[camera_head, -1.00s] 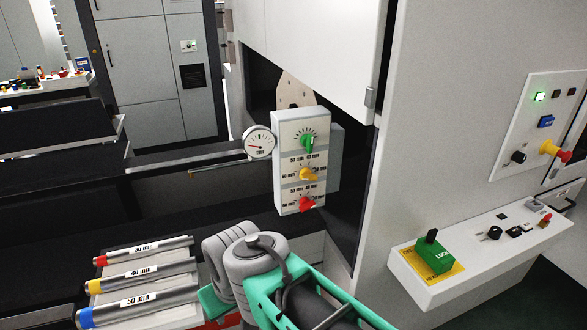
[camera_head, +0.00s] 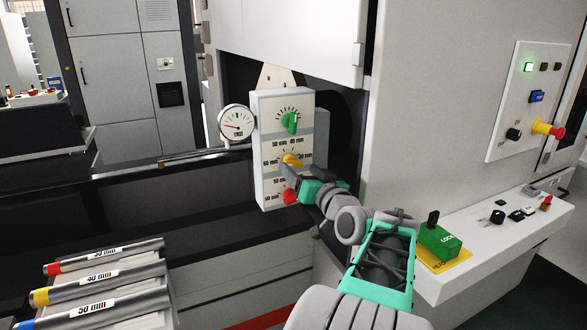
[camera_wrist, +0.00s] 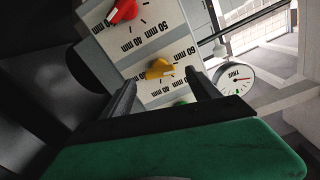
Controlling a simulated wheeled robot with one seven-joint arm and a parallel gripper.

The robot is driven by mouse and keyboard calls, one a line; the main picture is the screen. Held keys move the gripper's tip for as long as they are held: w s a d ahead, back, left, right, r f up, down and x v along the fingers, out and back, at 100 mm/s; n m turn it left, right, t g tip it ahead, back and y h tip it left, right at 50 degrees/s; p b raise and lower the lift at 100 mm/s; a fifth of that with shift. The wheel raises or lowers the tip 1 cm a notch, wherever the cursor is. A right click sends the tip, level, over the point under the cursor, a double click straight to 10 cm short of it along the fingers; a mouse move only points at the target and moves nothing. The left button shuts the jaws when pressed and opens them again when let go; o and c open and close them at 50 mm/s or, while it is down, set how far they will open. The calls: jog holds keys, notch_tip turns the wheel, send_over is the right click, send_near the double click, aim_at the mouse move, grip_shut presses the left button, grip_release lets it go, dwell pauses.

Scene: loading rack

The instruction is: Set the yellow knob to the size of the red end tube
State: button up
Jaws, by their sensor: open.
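The yellow knob (camera_head: 292,160) is the middle of three on a pale panel (camera_head: 265,180), with mm labels around it. It also shows in the wrist view (camera_wrist: 158,69), upside down, between and beyond my fingers. I cannot tell its exact setting. My gripper (camera_wrist: 160,85) is open in front of the panel; no contact with the knob is clear. In the head view my gripper (camera_head: 298,188) covers part of the panel's lower right. The red end tube (camera_head: 105,256) lies farthest back of three labelled tubes at lower left; its label (camera_head: 103,252) is blurred now but reads like 30 mm earlier.
A green knob (camera_head: 290,122) sits above the yellow one and a red knob (camera_head: 290,196) below, close to my gripper. A round gauge (camera_head: 237,123) adjoins the panel's left. A control ledge with a green lock block (camera_head: 438,241) stands at right.

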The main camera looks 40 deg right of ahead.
aim_at(295, 165)
jog(key=x, duration=0.4)
jog(key=shift+w+d, duration=0.1)
jog(key=shift+w, duration=0.3)
jog(key=shift+c, duration=0.3)
jog(key=c, duration=1.3)
